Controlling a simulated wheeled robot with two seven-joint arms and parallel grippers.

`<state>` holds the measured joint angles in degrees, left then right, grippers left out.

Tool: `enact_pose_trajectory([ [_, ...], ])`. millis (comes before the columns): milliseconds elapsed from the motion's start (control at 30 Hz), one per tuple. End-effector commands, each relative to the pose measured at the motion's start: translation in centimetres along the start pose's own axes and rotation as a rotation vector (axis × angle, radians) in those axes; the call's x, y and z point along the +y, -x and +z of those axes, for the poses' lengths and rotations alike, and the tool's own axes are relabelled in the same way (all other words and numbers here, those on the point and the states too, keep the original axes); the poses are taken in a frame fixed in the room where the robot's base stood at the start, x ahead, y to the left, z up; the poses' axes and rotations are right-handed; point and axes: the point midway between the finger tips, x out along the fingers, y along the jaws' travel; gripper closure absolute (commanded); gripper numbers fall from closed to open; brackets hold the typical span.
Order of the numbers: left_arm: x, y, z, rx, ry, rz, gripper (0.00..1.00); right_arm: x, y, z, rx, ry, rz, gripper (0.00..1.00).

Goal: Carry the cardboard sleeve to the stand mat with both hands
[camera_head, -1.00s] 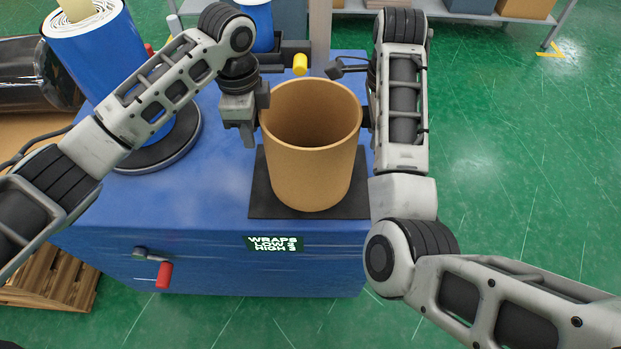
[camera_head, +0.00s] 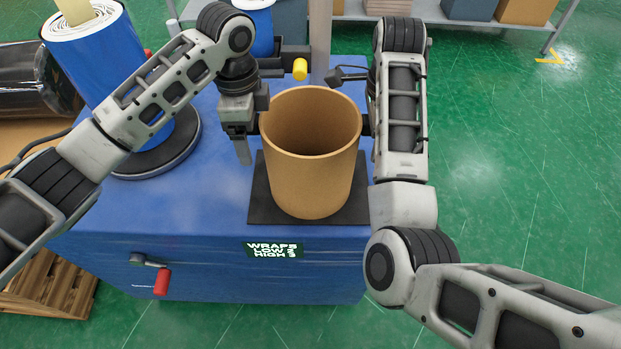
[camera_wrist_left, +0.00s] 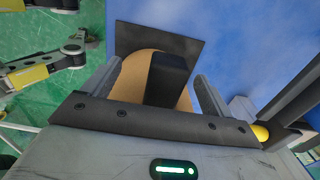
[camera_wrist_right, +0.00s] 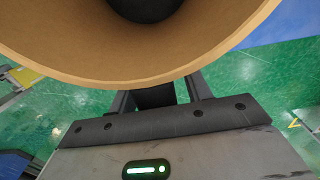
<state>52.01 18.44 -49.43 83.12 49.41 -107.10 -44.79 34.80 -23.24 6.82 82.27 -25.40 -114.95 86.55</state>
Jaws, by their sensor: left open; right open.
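The cardboard sleeve (camera_head: 310,185) is an upright, open-topped brown cylinder. It stands on the black square stand mat (camera_head: 262,205) on the blue machine top, close to the mat's front edge. My left gripper (camera_head: 245,150) is at the sleeve's left side, open. In the left wrist view its fingers (camera_wrist_left: 160,82) straddle a dark block (camera_wrist_left: 168,75) against the sleeve (camera_wrist_left: 130,88). My right gripper (camera_wrist_right: 158,92) is open at the sleeve's right side, around another dark block (camera_wrist_right: 155,97) below the rim. In the head view my right arm mostly hides it.
A blue wrapped roll (camera_head: 100,60) stands on a dark round base (camera_head: 160,155) at the left. A yellow-tipped part (camera_head: 300,69) is behind the sleeve. Green floor is clear at the right.

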Motion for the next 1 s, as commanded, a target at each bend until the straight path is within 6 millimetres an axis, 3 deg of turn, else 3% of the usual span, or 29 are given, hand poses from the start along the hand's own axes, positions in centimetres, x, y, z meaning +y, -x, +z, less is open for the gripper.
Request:
enact_pose_trajectory([
  [400, -0.1, 8.7, 0.0, -0.001, -0.002, -0.008, 0.15, 0.0, 0.0, 0.0, 0.000, 0.000, 0.000, 0.51],
  [600, 0.0, 10.5, 0.0, 0.000, -0.002, -0.004, 0.15, 0.0, 0.0, 0.0, 0.000, 0.000, 0.000, 0.51],
  [900, 0.0, 10.7, -0.1, 0.002, -0.002, -0.002, 0.15, 0.0, 0.0, 0.0, 0.000, 0.000, 0.000, 0.51],
  [1000, 0.0, 10.7, -0.1, 0.002, -0.002, -0.002, 0.15, 0.0, 0.0, 0.0, 0.000, 0.000, 0.000, 0.26],
])
